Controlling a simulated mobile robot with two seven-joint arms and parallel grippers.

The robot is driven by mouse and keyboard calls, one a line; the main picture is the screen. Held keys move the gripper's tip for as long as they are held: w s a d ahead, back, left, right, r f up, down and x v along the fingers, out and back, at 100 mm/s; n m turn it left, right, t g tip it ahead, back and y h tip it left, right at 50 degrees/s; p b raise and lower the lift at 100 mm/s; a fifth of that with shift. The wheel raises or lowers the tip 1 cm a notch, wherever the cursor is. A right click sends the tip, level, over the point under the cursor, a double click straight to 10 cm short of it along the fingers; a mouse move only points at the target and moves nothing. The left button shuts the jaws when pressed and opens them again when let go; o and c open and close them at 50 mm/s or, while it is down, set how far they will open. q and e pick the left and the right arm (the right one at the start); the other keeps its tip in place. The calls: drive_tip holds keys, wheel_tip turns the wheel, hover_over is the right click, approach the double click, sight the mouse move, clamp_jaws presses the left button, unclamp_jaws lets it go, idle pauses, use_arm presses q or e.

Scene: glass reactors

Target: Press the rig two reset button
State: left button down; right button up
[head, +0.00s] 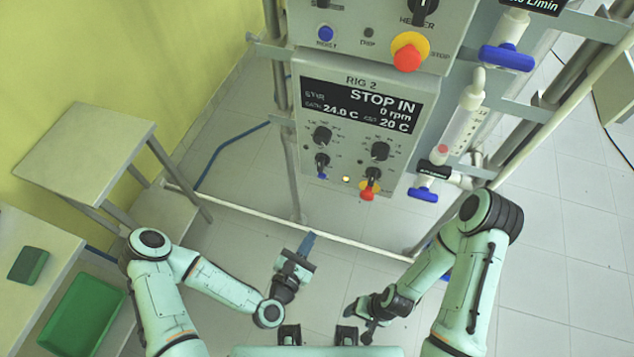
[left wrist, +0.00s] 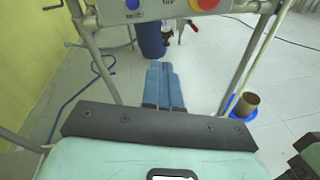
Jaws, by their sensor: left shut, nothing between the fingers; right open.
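The rig two panel (head: 355,135) hangs in the middle of the head view, its display reading STOP IN, 0 rpm, 24.0 C and 20 C. Its small blue reset button (head: 322,176) is at the lower left, below a black switch. The blue button also shows at the top edge of the left wrist view (left wrist: 133,4). My left gripper (head: 308,241) is shut and empty, below and apart from the panel. Its blue fingers (left wrist: 164,82) point toward the rig. My right gripper (head: 362,312) is open and low, right of my left gripper.
A lit amber lamp (head: 346,180) and a red stop button on yellow (head: 367,193) are right of the reset button. Another panel (head: 375,60) with its own blue button is above. Metal posts and a rail surround the rig.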

use_arm(q)
drive_tip(key=r+n, duration=0.1)
drive_tip(key=w+a+r+n+t+y, duration=0.1)
drive_tip(key=n, duration=0.1)
drive_tip(key=a+r+n+t, duration=0.1)
drive_tip(key=shift+w+r+n, duration=0.2)
drive_tip(key=shift+r+n, duration=0.05)
drive_tip(key=shift+n, duration=0.05)
use_arm(e)
drive_tip(key=shift+w, duration=0.15)
use_arm(q)
drive_tip(key=b, duration=0.9)
approach(322, 177)
drive_tip(key=p+x, duration=0.1)
drive_tip(key=x, duration=0.5)
drive_tip(key=shift+w, duration=0.2)
drive_tip(key=shift+w+d+f, duration=0.1)
drive_tip(key=shift+w+d, duration=0.05)
drive_tip(key=shift+w, duration=0.1)
use_arm(e)
drive_tip(key=s+f, duration=0.3)
drive_tip(key=f, duration=0.5)
drive_tip(key=shift+s+f, duration=0.15)
drive_tip(key=shift+s, duration=0.1)
